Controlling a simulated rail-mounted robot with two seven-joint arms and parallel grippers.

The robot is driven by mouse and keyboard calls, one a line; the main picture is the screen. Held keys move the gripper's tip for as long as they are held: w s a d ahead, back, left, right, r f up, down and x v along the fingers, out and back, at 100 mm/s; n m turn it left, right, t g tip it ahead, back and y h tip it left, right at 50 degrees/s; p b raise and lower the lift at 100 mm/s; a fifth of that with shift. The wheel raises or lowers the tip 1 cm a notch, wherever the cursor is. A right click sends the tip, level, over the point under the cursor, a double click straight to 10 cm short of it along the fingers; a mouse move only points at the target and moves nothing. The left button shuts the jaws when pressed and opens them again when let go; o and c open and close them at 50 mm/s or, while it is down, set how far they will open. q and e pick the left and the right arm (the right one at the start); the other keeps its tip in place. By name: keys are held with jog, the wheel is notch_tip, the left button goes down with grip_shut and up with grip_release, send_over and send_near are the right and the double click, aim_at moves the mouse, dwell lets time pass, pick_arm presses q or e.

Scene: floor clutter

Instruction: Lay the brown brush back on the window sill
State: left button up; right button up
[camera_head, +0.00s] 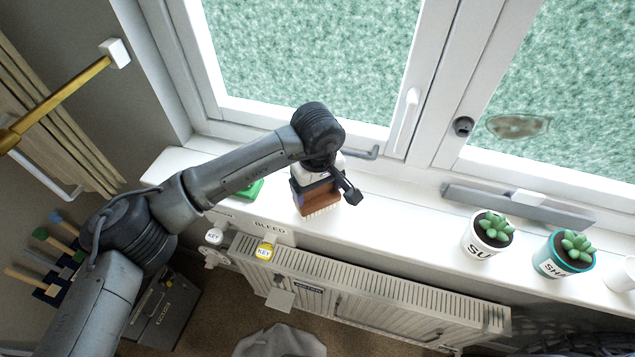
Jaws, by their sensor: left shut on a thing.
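The brown brush (318,198) has a brown block with pale bristles pointing down. My left gripper (335,190) is shut on it, with the arm reaching in from the left. The brush appears at the front part of the white window sill (390,208); I cannot tell whether its bristles touch the sill or hang just above it. The gripper and wrist hide part of the brush. My right gripper is not in view.
A green item (249,190) lies on the sill left of the brush, partly behind my arm. Potted succulents (482,243) (556,262) stand at the right. A radiator (370,290) is below. The sill between brush and pots is clear. A window handle (404,120) hangs above.

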pick_arm(q)
jog(key=shift+f, duration=0.15)
jog(key=o, duration=0.7)
jog(key=shift+r, duration=0.35)
notch_tip(320, 180, up, 10)
jog(key=shift+f+b, duration=0.2)
jog(key=shift+b, duration=1)
notch_tip(320, 180, up, 2)
jog(key=shift+r, duration=0.1)
